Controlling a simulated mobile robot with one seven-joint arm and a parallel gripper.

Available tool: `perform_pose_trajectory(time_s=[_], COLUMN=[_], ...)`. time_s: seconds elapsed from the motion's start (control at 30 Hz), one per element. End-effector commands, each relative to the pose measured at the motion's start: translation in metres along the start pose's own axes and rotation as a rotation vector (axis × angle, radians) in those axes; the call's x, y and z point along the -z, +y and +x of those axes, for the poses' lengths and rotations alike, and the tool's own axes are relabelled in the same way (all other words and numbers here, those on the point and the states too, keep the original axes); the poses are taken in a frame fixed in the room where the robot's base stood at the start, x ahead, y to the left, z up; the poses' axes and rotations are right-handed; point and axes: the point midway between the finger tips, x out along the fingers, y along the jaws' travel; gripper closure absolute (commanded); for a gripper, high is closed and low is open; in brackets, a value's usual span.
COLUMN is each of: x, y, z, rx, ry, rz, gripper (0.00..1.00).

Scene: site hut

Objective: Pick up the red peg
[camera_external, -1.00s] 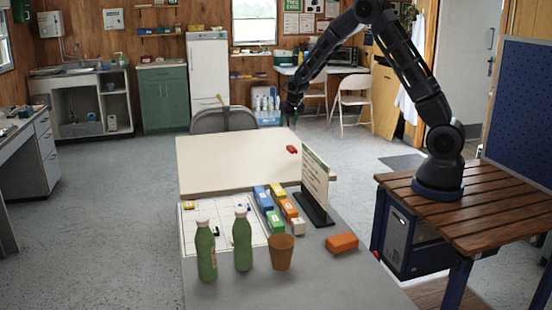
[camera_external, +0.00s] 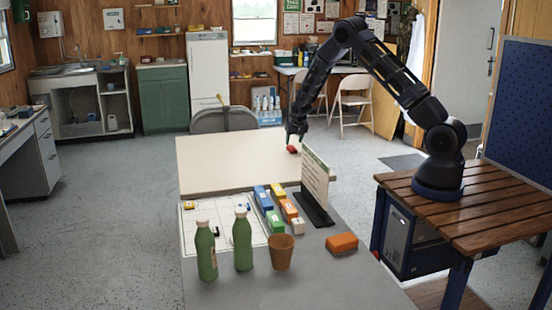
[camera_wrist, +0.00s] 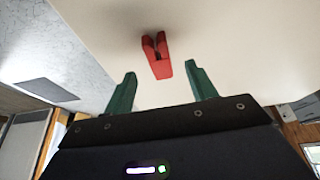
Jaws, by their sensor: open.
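The red peg (camera_external: 291,149) lies on the cream-topped table (camera_external: 230,165), near its right side. In the wrist view the red peg (camera_wrist: 158,58) looks like a clothes peg, its forked end pointing away from me. My gripper (camera_external: 296,132) is just above the peg in the external view. In the wrist view my gripper (camera_wrist: 158,80) is open, with its two green fingers apart and the peg beyond and between their tips. Nothing is held. The gap between fingers and peg is hard to judge.
A sign on a black stand (camera_external: 315,182) stands near the table's right front. Coloured blocks, two green bottles (camera_external: 243,240), a brown cup (camera_external: 281,252) and an orange block (camera_external: 342,243) are on the grey nearer table (camera_external: 330,285). The cream tabletop left of the peg is clear.

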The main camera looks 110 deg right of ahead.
Motion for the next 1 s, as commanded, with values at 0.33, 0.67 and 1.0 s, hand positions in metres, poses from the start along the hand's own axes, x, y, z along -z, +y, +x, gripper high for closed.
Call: perform_pose_trajectory(time_s=[0.33, 0.67, 1.0], x=[-0.002, -0.002, -0.002], y=[0.003, 0.002, 0.002], z=[0.035, 0.052, 0.052], rx=[-0.001, 0.000, 0.000], ry=[-0.002, 0.000, 0.000], rz=[-0.001, -0.001, -0.001], gripper=[0.44, 0.44, 0.91])
